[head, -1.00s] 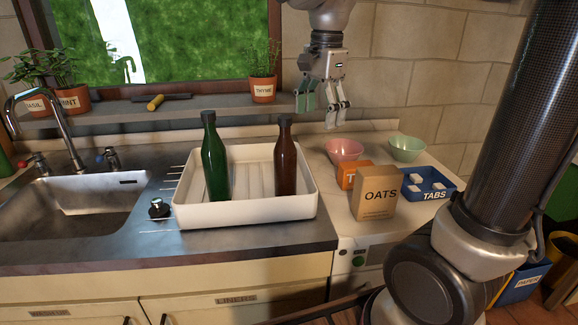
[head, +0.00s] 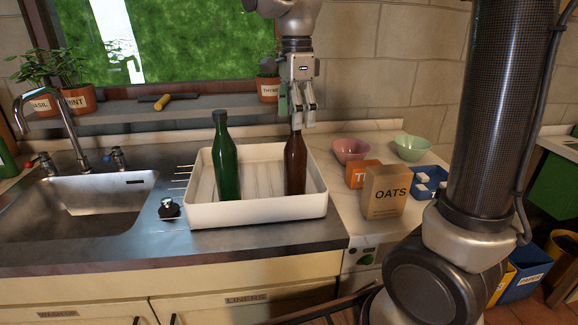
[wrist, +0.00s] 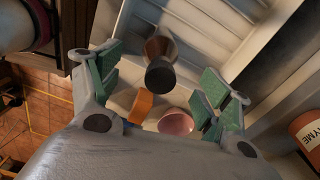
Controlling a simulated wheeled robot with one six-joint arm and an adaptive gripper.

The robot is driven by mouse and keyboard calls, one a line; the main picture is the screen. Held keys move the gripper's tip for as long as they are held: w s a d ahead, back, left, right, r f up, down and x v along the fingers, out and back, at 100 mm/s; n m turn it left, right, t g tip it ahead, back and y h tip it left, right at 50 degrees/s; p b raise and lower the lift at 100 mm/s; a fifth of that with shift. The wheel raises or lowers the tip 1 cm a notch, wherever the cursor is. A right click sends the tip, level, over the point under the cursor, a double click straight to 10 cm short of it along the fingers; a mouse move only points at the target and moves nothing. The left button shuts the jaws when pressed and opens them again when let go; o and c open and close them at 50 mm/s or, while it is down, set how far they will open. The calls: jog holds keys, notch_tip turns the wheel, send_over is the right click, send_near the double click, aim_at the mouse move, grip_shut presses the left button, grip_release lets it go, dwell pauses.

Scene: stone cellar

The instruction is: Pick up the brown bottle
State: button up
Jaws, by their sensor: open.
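The brown bottle (head: 295,163) stands upright at the right side of a white tray (head: 262,212) on the counter. The green bottle (head: 226,158) stands to its left in the same tray. My gripper (head: 297,118) points down over the brown bottle's top; in the head view its fingers overlap the bottle's neck. In the wrist view my open gripper (wrist: 160,88) has its green pads on either side, with the brown bottle's dark cap (wrist: 160,75) between them. No contact between pads and bottle shows.
Right of the tray stand an oats box (head: 384,192), an orange box (head: 361,174), a pink bowl (head: 350,150) and a green bowl (head: 411,147). A sink (head: 85,205) lies left. Behind are a window ledge and the thyme pot (head: 268,88).

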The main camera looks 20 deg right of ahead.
aim_at(296, 134)
notch_tip(296, 134, down, 8)
jog(key=shift+r, duration=0.2)
jog(key=shift+c, duration=0.4)
jog(key=c, duration=1.5)
